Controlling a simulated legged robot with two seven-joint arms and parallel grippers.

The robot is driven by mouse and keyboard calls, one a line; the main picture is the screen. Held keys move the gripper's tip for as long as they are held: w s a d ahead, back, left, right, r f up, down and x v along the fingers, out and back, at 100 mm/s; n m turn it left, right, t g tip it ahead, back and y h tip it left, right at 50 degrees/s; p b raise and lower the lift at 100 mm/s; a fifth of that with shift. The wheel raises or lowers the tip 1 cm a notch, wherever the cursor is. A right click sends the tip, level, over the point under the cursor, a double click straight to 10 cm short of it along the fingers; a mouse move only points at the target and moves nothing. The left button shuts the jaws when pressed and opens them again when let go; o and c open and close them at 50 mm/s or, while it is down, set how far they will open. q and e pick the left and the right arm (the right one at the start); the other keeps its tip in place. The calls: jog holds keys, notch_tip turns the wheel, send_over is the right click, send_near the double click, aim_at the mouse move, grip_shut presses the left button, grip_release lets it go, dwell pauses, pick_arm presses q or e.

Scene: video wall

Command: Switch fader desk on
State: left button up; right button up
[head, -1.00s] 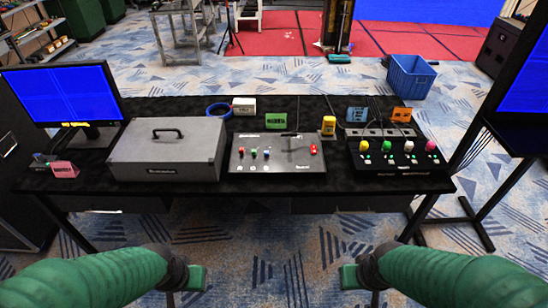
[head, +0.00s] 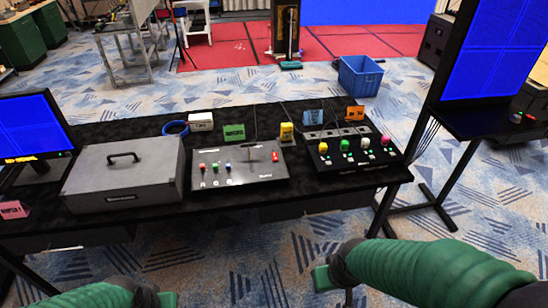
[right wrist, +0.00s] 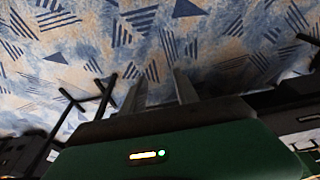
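A grey sloped panel (head: 240,174) with small coloured knobs, a lever in a slot and a red switch (head: 275,156) stands mid-table; it looks like the fader desk, though its label is too small to read. A black panel (head: 347,165) with large coloured knobs stands to its right. My right gripper (head: 322,278) is in front of the table, apart from it. In the right wrist view its two grey fingers (right wrist: 160,80) are spread with only floor between them. My left gripper (head: 168,299) is at the bottom edge, mostly cut off; its fingers are hidden.
A grey case (head: 124,173) with a handle sits left of the grey panel, beside a monitor (head: 35,127). Small coloured cards, a blue ring and a white box line the table's back. A large screen (head: 490,60) stands at right. Floor before the table is clear.

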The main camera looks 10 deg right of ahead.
jog(key=shift+c, duration=0.2)
grip_shut()
dwell(1.5)
